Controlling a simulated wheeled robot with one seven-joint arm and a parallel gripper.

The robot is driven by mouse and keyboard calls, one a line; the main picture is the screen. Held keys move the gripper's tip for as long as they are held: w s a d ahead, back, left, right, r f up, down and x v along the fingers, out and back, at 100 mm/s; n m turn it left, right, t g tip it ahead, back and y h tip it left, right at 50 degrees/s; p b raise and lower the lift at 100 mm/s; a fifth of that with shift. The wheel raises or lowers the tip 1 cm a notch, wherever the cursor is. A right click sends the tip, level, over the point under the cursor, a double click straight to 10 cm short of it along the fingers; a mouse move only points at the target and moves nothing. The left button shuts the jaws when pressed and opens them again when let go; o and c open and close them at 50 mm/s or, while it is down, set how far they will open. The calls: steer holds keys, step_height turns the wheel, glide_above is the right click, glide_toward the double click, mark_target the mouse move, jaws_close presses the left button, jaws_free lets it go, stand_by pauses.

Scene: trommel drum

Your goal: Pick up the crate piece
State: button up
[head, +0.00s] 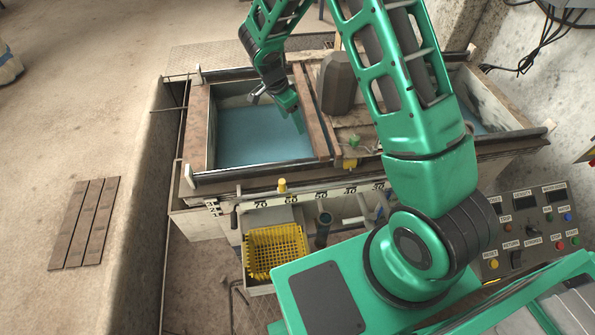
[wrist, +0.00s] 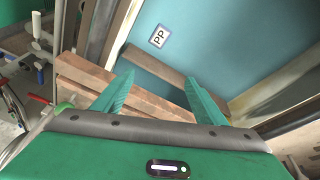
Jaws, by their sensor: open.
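In the wrist view, a brown wooden slat (wrist: 152,62) lies at a slant over the blue surface inside the tank. It looks like the crate piece, but I cannot be sure. My gripper (wrist: 160,77) is open, with its two green fingers spread on either side of part of the slat. No contact with the slat shows, and I cannot tell the gap. In the head view, my gripper (head: 299,122) points down into the blue-floored tank (head: 207,125), near its right side. The slat does not show clearly there.
A wooden beam (head: 315,115) borders the tank on the right, with a dark block (head: 338,82) beyond it. A yellow basket (head: 275,251) hangs in front. Wooden slats (head: 86,222) lie on the floor at left. A PP label (wrist: 159,36) marks the blue surface.

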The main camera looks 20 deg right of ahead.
steer(key=f+m, duration=0.1)
steer(key=f, duration=0.7)
steer(key=d+f+m+g, duration=0.1)
steer(key=f+m, duration=0.1)
steer(key=f, duration=0.6)
steer(key=d+f+m+h, duration=0.1)
steer(key=f, duration=0.7)
steer(key=shift+s+d+f+m, duration=0.1)
steer(key=shift+s+f+m, duration=0.25)
steer(key=shift+m, duration=0.05)
steer(key=c, duration=1.1)
steer(key=shift+r, duration=0.15)
steer(key=shift+c, duration=0.2)
